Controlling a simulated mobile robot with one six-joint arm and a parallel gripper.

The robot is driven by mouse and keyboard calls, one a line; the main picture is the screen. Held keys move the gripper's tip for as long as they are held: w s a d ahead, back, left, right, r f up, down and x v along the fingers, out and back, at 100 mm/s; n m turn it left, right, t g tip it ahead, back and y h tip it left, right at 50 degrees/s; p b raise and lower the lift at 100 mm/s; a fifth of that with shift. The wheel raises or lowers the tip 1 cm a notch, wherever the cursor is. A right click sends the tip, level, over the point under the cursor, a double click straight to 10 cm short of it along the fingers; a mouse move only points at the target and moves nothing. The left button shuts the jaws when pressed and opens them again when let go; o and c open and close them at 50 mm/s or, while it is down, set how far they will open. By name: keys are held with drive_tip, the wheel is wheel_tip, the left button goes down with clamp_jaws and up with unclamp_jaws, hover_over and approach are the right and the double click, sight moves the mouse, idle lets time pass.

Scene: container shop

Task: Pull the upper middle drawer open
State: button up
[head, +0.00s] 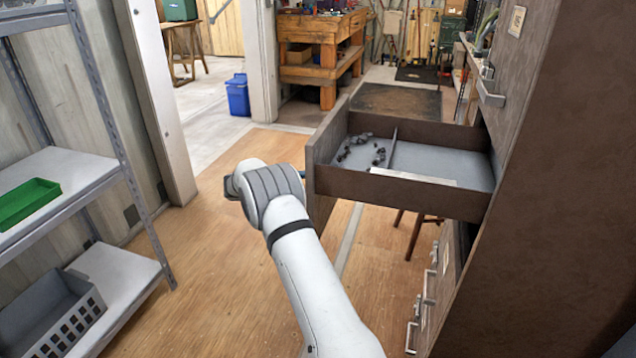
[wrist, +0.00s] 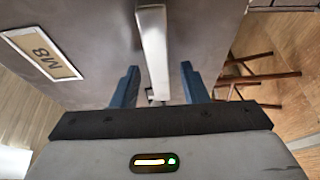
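A brown drawer (head: 400,192) stands pulled far out of the dark cabinet (head: 560,200) at the right of the head view. Small dark metal parts (head: 365,150) lie at its front end, left of a divider. In the wrist view its front (wrist: 90,50) fills the upper left, with an "M8" label (wrist: 42,53) and a pale bar handle (wrist: 154,50). My gripper (wrist: 159,66) is open, its two blue fingers on either side of the handle with a gap on each side. In the head view my wrist hides the fingers and the handle.
Lower cabinet handles (head: 428,287) show below the drawer, beside a stool (head: 420,225). A metal shelf (head: 95,170) with a green tray (head: 28,200) and a grey basket (head: 60,315) stands at the left. The wooden floor (head: 200,260) between is clear.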

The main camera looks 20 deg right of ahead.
drive_tip(key=v, duration=0.7)
drive_tip(key=shift+p, duration=0.45)
